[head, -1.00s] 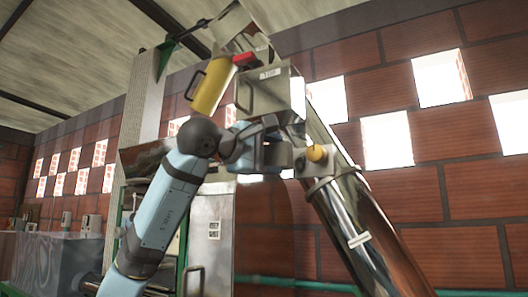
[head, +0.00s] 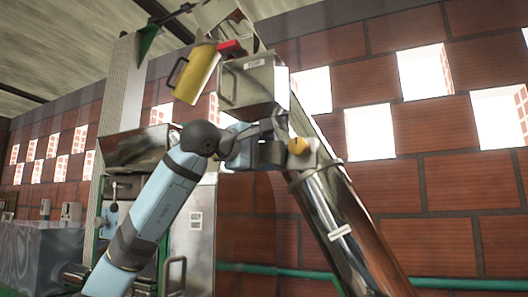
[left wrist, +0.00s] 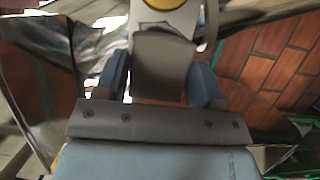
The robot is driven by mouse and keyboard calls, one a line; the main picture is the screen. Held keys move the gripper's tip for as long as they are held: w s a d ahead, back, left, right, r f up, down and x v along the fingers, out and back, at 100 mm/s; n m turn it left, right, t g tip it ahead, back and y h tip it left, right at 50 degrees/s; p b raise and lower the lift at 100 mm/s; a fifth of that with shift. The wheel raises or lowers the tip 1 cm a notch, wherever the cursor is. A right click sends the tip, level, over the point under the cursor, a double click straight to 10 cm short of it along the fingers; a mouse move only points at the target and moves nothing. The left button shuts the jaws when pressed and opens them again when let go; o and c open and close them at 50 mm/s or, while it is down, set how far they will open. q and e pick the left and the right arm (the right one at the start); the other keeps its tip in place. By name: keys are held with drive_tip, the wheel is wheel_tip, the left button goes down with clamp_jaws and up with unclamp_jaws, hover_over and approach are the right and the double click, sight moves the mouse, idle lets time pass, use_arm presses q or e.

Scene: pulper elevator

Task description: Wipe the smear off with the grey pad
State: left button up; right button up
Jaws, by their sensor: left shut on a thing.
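My left gripper (head: 281,141) is beside the upper end of a shiny metal tube, close to a yellow knob (head: 298,146) on a grey bracket. In the left wrist view its two blue fingers (left wrist: 160,82) are shut on the grey pad (left wrist: 163,65), a flat dark-grey piece between them. Beyond the pad is a pale grey plate with the yellow knob (left wrist: 165,4) at the top. A thin dark mark shows on this plate; I cannot tell whether it is the smear. I cannot tell whether the pad touches the plate. My right gripper is not in view.
The shiny metal tube (head: 345,225) slopes down to the right. A grey metal box (head: 247,82) and a yellow jug (head: 196,75) are above the gripper. A grey cabinet (head: 200,235) stands behind my left arm. A brick wall (head: 460,190) with bright openings is behind.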

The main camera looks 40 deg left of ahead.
use_arm(q)
drive_tip(key=shift+w+a+p, duration=0.2)
drive_tip(key=shift+w+p, duration=0.1)
drive_tip(key=shift+w, duration=0.2)
idle(0.5)
drive_tip(key=shift+r, duration=0.1)
